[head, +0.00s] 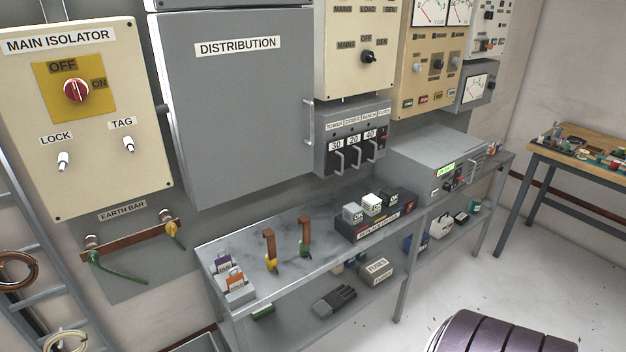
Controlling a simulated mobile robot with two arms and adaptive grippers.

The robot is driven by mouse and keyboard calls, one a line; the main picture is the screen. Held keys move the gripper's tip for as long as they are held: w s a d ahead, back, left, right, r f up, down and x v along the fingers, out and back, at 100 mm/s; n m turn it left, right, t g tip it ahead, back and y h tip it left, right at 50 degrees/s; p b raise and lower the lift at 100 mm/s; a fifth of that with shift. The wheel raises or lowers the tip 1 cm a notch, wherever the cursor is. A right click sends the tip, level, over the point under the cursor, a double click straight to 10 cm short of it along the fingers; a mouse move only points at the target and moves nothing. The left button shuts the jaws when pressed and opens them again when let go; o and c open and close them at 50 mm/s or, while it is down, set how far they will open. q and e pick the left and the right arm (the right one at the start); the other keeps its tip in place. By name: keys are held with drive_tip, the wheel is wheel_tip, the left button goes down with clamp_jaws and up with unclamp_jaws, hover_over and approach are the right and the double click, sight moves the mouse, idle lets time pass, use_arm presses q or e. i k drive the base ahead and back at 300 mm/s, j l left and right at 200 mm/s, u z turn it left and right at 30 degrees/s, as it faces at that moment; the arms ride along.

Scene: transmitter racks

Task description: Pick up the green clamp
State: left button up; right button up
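The green clamp (303,249) stands upright on the grey metal bench (330,222). It has a brown upper part and a green lower end. A similar clamp with a yellow lower end (271,265) stands to its left, a short gap apart. Neither of my grippers is in view, and nothing touches the green clamp.
A small tray with tags (238,291) sits at the bench's left end. A dark rack with labelled blocks (372,223) is right of the clamps. The distribution cabinet (238,110) rises behind. The earth bar (130,245) is at left. A lower shelf holds several items.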

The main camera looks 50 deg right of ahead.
sight(304, 244)
drive_tip(key=l+z, duration=0.1)
drive_tip(key=z, duration=0.35)
drive_tip(key=i+z, duration=0.1)
drive_tip(key=z, duration=0.4)
drive_tip(key=l+z, duration=0.15)
drive_tip(key=z, duration=0.3)
drive_tip(key=i, duration=0.05)
